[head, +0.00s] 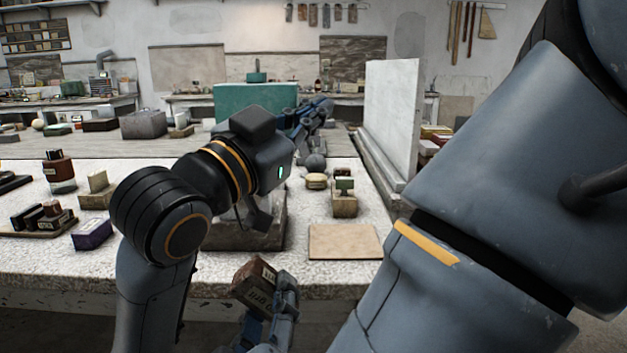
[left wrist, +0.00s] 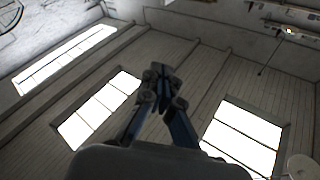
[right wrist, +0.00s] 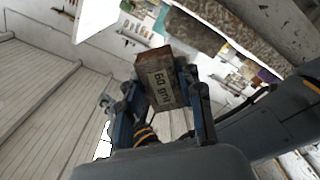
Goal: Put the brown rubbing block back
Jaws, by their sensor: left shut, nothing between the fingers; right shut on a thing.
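The brown rubbing block (head: 254,284), marked "60 grit", is held in front of the table's near edge. My right gripper (head: 268,303) is shut on it, and the block shows tilted between the fingers in the right wrist view (right wrist: 160,78). My left gripper (head: 318,112) is beyond the left arm's dark wrist, above the table in front of a green block. Its fingers are shut and empty in the left wrist view (left wrist: 160,85), against the ceiling. A brown rack (head: 40,228) with several dark blocks lies on the table at the left.
A purple block (head: 92,233) lies near the rack. A grey stone block (head: 272,233) sits below my left wrist, partly hidden. A bare tan board (head: 345,241) lies at the front right. A white upright slab (head: 390,115) stands behind. My own arm covers the right side.

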